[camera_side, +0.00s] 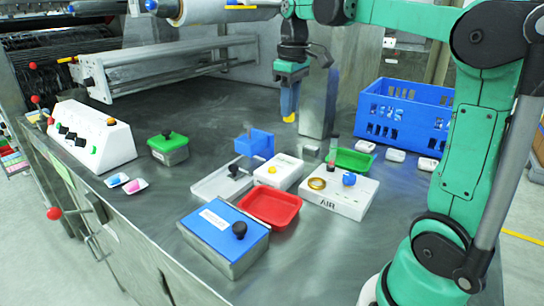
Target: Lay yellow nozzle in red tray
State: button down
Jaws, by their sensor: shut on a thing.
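My gripper (289,106) is shut on the yellow nozzle (290,118), high above the back middle of the metal table. Only the small lower end of the nozzle shows below the blue fingers; the rest is hidden. The red tray (270,222) lies on the table at the front middle, nearer the camera than my gripper and below it in the picture. The tray looks empty.
A blue-lidded box (215,228) stands left of the tray, a white AIR block (345,203) right of it. Behind are a white box with a yellow button (278,172), a small blue bin (262,142) and a green tray (352,160). A blue crate (405,112) stands back right.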

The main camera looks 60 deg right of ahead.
send_over(270, 211)
notch_tip(270, 211, down, 2)
jog(key=f, duration=0.1)
notch_tip(270, 211, down, 14)
jog(key=shift+s+r, duration=0.15)
jog(key=shift+f, duration=2.15)
jog(key=shift+f, duration=0.2)
jog(key=c, duration=0.7)
grip_release()
